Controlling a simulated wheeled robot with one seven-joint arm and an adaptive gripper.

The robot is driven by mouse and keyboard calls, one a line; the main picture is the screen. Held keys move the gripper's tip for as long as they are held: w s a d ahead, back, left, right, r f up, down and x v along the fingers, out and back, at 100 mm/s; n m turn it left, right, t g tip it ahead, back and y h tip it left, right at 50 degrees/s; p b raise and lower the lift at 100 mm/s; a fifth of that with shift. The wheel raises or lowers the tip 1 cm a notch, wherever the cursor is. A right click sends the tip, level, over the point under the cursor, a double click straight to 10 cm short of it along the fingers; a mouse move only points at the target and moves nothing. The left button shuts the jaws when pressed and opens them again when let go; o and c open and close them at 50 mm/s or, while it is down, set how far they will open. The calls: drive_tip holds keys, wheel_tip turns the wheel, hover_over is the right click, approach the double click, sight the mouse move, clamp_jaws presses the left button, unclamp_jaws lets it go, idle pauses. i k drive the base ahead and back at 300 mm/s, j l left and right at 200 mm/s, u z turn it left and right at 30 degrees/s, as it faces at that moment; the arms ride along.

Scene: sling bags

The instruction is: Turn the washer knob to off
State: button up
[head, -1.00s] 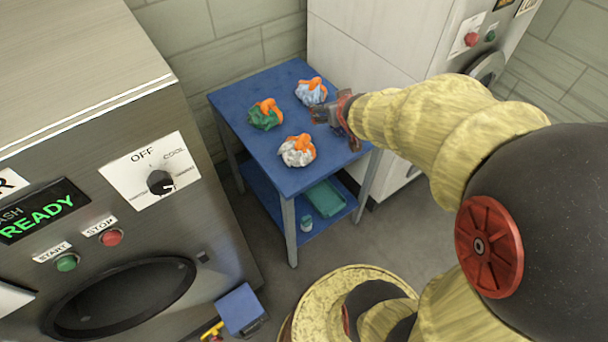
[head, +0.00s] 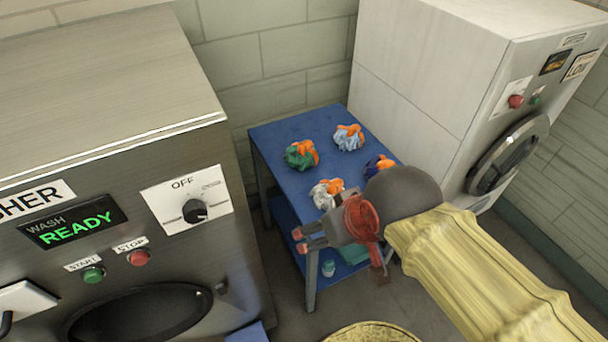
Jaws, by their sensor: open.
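The washer (head: 110,90) stands at the left, its display reading "WASH READY". Its black knob (head: 195,211) sits on a white plate (head: 160,203) with "OFF" printed above it and a second, hard-to-read label at the upper right. The knob's pale pointer mark seems to face right, not up at OFF; it is small. My gripper (head: 299,241) is open and empty, its red-tipped fingers pointing left toward the washer. It hangs in front of the blue table, right of the knob and lower in the picture, well apart from it.
The blue table (head: 275,150) holds several sling bags, including a green one (head: 300,154), a light blue one (head: 348,137) and a white one (head: 325,193). Below the knob are a red stop button (head: 138,258) and a green start button (head: 93,274). A white machine (head: 430,80) stands at right.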

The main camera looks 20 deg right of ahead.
sight(195, 211)
drive_tip(key=k+j+z, duration=0.1)
drive_tip(key=j, duration=0.3)
drive_tip(key=j+z, duration=0.1)
drive_tip(key=j, duration=0.3)
drive_tip(key=k+j, duration=0.15)
drive_tip(key=j, duration=0.2)
drive_tip(key=k+j+z, duration=0.15)
drive_tip(key=j, duration=0.25)
